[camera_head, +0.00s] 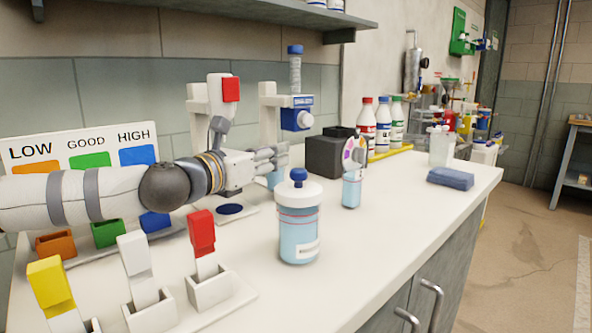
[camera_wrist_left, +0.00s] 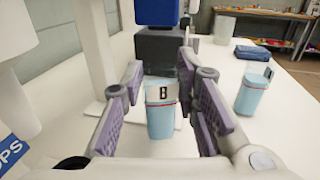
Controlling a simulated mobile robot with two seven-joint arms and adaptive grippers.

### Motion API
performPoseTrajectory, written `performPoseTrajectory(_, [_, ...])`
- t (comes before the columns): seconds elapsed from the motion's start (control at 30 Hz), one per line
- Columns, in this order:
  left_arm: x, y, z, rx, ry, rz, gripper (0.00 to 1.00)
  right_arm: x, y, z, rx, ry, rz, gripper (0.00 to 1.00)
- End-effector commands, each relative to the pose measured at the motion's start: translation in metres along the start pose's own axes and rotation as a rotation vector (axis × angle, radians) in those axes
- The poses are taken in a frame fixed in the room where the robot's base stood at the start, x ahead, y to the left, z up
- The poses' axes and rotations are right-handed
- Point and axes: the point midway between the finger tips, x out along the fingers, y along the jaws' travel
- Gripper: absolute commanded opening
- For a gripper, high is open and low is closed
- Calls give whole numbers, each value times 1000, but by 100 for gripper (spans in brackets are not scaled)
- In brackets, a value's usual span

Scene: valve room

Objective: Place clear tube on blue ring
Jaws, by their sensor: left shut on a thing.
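My left gripper (camera_head: 280,157) reaches in from the left above the counter. In the left wrist view the gripper (camera_wrist_left: 166,112) has its purple-padded fingers on either side of a clear tube (camera_wrist_left: 161,118) with light blue contents and a "B" label, and it is shut on this tube. The tube also shows partly below the fingers in the head view (camera_head: 274,179). A dark blue oval mark (camera_head: 230,209), likely the blue ring, lies on a white base on the counter, below and left of the fingers. My right gripper is not in view.
A second light blue tube (camera_head: 352,190) and a large blue-capped jar (camera_head: 299,230) stand to the right. A stand with a blue device (camera_head: 296,119) is behind the gripper. Red, white and yellow blocks (camera_head: 202,233) stand in front. A blue cloth (camera_head: 450,178) lies farther right.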

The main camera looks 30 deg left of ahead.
Motion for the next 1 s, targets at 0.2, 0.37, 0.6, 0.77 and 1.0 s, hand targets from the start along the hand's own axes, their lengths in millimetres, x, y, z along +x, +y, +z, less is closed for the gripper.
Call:
performPoseTrajectory(0.2, [32, 0, 0, 2, 1, -1, 0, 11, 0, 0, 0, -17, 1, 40])
performPoseTrajectory(0.37, [54, 0, -2, 4, 1, 0, 0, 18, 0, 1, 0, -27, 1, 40])
performPoseTrajectory(0.6, [71, 0, -16, 0, 0, 0, 0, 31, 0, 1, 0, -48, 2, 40])
performPoseTrajectory(0.77, [70, 0, -13, 1, -2, 0, 0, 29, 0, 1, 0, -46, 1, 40])
performPoseTrajectory(1.0, [70, 0, -16, 0, -1, 0, 48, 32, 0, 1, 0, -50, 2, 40])
